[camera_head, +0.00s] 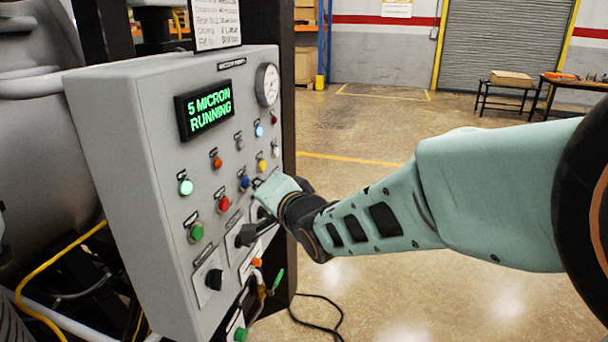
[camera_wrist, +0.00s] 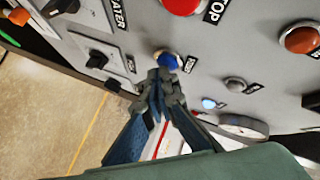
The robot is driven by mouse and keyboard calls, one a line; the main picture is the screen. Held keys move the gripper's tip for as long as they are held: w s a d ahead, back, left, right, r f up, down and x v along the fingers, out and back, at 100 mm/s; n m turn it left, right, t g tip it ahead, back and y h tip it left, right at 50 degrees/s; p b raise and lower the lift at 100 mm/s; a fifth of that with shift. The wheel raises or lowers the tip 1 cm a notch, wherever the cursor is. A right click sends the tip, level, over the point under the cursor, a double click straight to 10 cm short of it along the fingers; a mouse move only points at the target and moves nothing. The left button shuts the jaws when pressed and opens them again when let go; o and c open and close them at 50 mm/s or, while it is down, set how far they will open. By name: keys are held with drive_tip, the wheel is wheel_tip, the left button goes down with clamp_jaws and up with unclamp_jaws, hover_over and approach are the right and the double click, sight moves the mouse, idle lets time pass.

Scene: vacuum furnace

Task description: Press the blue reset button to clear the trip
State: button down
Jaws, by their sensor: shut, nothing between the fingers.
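The blue reset button (camera_head: 244,183) is on the front of the grey control panel (camera_head: 150,140). In the wrist view the blue button (camera_wrist: 168,60) shows just past the tips of my gripper (camera_wrist: 163,76). The fingers are together and empty, pointing at the button. The tips overlap its lower edge in the wrist view; I cannot tell whether they touch it. In the head view my wrist hides most of the fingers. The green display (camera_head: 209,109) reads "5 MICRON RUNNING".
A red button (camera_head: 223,204) sits close to the blue one, with a label ending in "TOP" in the wrist view. Black rotary switches (camera_head: 246,235), coloured lamps and a round gauge (camera_head: 267,84) crowd the panel. A cable lies on the floor; open floor spreads to the right.

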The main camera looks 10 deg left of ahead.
drive_tip(key=shift+s+d, duration=0.1)
drive_tip(key=shift+d, duration=0.5)
drive_tip(key=shift+s+d+p, duration=0.2)
drive_tip(key=shift+d+p, duration=1.15)
drive_tip(key=shift+d, duration=1.15)
